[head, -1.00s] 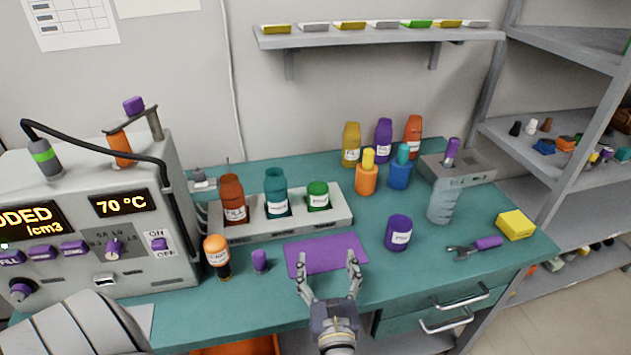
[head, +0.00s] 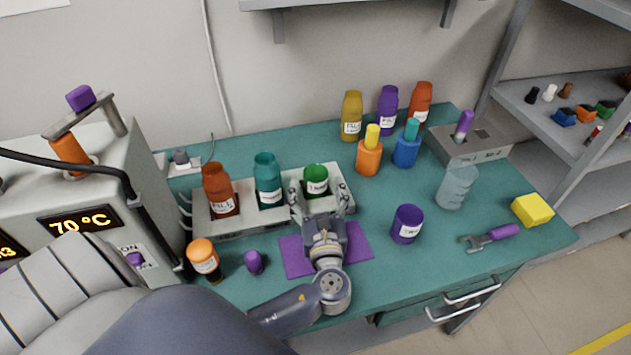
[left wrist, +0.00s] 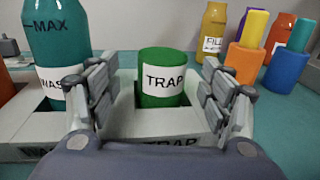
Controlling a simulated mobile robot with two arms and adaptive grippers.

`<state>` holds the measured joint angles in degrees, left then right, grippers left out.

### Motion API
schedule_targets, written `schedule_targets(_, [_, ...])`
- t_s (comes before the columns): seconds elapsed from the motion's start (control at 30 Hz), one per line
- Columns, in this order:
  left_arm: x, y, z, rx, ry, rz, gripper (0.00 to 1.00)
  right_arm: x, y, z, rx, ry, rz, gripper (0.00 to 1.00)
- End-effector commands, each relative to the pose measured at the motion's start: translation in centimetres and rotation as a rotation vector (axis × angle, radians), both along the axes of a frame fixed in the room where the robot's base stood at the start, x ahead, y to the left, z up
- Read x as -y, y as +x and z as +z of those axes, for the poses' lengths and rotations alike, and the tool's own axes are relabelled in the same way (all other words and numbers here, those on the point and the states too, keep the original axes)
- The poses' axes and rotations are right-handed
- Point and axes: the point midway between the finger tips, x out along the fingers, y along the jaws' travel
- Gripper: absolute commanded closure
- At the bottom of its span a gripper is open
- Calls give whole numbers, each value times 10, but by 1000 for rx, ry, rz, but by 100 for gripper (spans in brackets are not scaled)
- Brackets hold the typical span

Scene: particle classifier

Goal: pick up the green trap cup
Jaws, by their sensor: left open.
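The green trap cup (head: 316,181) sits upright in the right slot of the white rack (head: 240,226). In the left wrist view the cup (left wrist: 162,88) shows a white TRAP label and stands between my finger pads. My left gripper (head: 320,197) is open, with one finger on each side of the cup. A gap shows between each finger and the cup in the left wrist view (left wrist: 160,100). My right gripper is not in view.
A teal bottle (head: 268,182) stands in the rack close to my left finger. A rust bottle (head: 219,190) stands farther left. A purple cup (head: 407,224) stands to the right. A purple mat (head: 358,245) lies under my gripper.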

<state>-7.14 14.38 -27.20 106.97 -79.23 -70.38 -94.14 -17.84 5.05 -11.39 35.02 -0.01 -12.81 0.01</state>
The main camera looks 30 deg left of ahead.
Motion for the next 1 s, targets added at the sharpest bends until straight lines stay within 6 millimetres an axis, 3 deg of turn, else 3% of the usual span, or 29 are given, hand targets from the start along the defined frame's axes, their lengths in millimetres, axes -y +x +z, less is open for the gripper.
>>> schedule_targets(0.3, [-27, 35, 5, 2, 1, 0, 27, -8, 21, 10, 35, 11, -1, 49])
schedule_targets(0.6, [-30, 39, 3, 1, -1, -1, 27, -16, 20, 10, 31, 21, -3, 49])
schedule_targets(0.67, [-30, 39, 3, 1, -1, -1, 36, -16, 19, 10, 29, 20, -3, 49])
schedule_targets(0.83, [-30, 39, 3, 1, -1, -1, 75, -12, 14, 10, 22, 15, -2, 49])
schedule_targets(1.0, [-30, 39, 4, 1, -1, -1, 77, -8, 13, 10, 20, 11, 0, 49])
